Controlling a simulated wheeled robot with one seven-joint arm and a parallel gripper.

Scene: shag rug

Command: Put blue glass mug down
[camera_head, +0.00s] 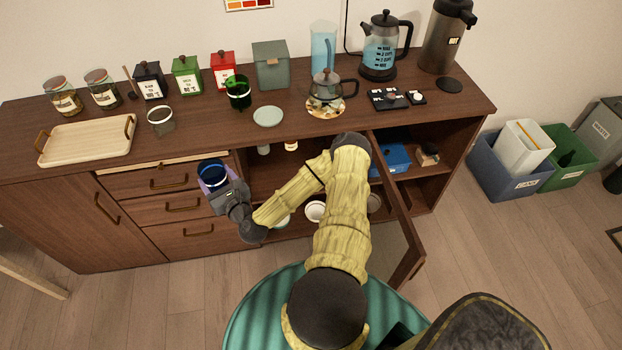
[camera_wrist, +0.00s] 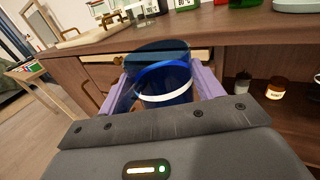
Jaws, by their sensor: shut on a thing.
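The blue glass mug (camera_head: 214,176) is held upright in front of the sideboard's drawers, just below the level of its top. My gripper (camera_head: 213,185) is shut on the mug. In the wrist view the mug (camera_wrist: 163,82) sits between the two purple fingers of my gripper (camera_wrist: 163,88), with a white band around it. The sideboard top (camera_head: 205,128) lies beyond and above the mug, with a bare stretch between the clear glass mug (camera_head: 160,121) and the pale green plate (camera_head: 268,116).
A wooden tray (camera_head: 88,141) is at the left of the top. A green glass mug (camera_head: 238,93), a teapot (camera_head: 326,88) and several tins stand along the back. A cabinet door (camera_head: 406,240) stands open at the right. The top drawer (camera_head: 150,164) looks slightly open.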

